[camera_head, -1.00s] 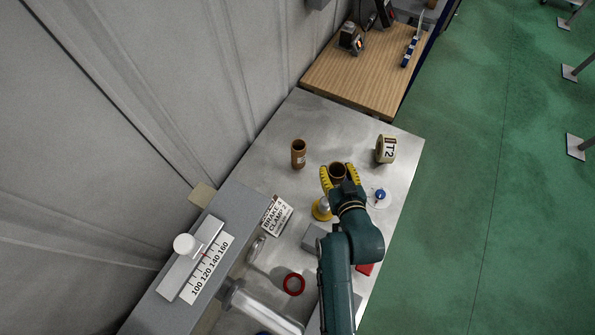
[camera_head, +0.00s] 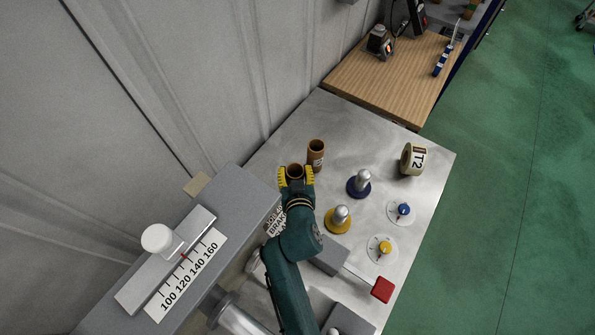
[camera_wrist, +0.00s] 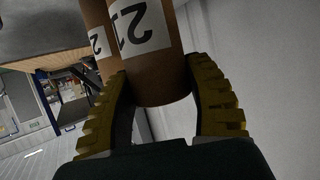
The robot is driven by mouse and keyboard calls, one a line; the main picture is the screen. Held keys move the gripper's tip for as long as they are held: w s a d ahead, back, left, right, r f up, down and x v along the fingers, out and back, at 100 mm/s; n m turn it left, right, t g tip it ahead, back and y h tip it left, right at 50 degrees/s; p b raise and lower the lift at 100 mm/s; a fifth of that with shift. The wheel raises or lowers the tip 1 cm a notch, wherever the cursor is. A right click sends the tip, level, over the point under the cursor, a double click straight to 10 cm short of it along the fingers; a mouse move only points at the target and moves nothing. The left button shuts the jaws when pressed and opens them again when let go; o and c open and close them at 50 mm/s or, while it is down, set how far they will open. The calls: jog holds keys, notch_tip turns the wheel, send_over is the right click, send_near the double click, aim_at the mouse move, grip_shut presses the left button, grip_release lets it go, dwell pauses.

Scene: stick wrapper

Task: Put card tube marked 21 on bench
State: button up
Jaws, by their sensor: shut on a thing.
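A brown card tube (camera_head: 295,169) is between the yellow fingers of my gripper (camera_head: 295,178) beside the grey box, near the left side of the steel bench (camera_head: 375,140). In the wrist view, my gripper (camera_wrist: 165,105) is shut on this tube (camera_wrist: 160,75), whose white label reads "21". I cannot tell whether its end touches a surface. A second brown tube (camera_head: 316,155) stands upright on the steel bench just behind it. In the wrist view, a second tube with a partly hidden label (camera_wrist: 97,42) shows behind the held one.
A blue-based peg (camera_head: 360,184) and a yellow-based peg (camera_head: 339,219) stand right of my gripper. A tape roll marked T2 (camera_head: 413,159) is at the right edge. A grey box with a scale (camera_head: 186,273) is at left. A wooden top (camera_head: 385,85) adjoins behind.

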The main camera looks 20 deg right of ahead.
jog(key=shift+f, duration=0.45)
jog(key=shift+f, duration=0.15)
jog(key=o, duration=1.1)
jog(key=shift+s+a+r, duration=0.1)
jog(key=shift+s+r, duration=0.15)
jog(key=shift+r, duration=0.05)
jog(key=p+v, duration=0.1)
jog(key=v, duration=0.6)
